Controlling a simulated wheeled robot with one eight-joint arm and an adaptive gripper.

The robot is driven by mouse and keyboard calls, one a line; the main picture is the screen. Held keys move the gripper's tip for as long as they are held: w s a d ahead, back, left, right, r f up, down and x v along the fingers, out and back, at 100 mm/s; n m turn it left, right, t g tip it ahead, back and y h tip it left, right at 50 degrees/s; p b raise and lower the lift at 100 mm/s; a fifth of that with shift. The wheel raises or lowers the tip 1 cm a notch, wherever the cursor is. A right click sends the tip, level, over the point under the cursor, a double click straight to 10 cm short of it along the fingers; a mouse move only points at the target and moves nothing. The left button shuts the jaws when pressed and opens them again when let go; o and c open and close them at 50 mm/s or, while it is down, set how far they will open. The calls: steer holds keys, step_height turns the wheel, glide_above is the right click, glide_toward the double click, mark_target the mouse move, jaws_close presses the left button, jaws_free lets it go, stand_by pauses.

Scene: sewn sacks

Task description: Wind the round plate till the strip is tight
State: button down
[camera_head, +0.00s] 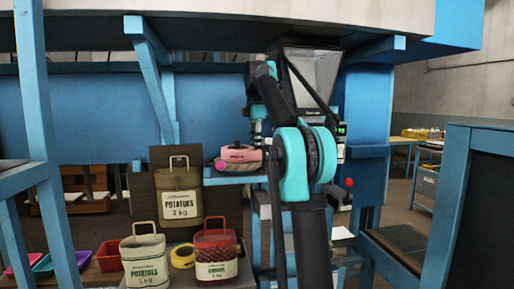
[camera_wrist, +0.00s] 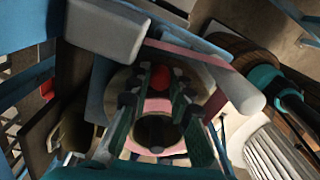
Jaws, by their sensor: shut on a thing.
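In the wrist view a round pale plate (camera_wrist: 118,82) with pink parts lies beneath my gripper (camera_wrist: 160,84). The fingers are closed in around a red part (camera_wrist: 160,77) near the plate's middle; the exact contact is hard to make out. A pink strip (camera_wrist: 190,53) runs across the upper part of this view; I cannot tell whether it is tight or slack. In the head view a pink round thing (camera_head: 240,153) sits on a blue ledge left of my arm.
Sacks marked potatoes, one olive (camera_head: 180,196) and one pale (camera_head: 145,262), stand left of my arm beside a red sack (camera_head: 216,252). A yellow roll (camera_head: 182,256) lies between them. A red-knobbed lever (camera_head: 348,184) stands right of my arm. Blue posts frame the left.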

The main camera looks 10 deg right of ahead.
steer(key=shift+w+a+n, duration=0.2)
steer(key=shift+w+n, duration=0.3)
steer(key=shift+n, duration=0.3)
steer(key=shift+w+a, duration=0.1)
steer(key=shift+w, duration=0.05)
steer(key=c, duration=1.4)
jaws_free()
steer(key=shift+o, duration=0.2)
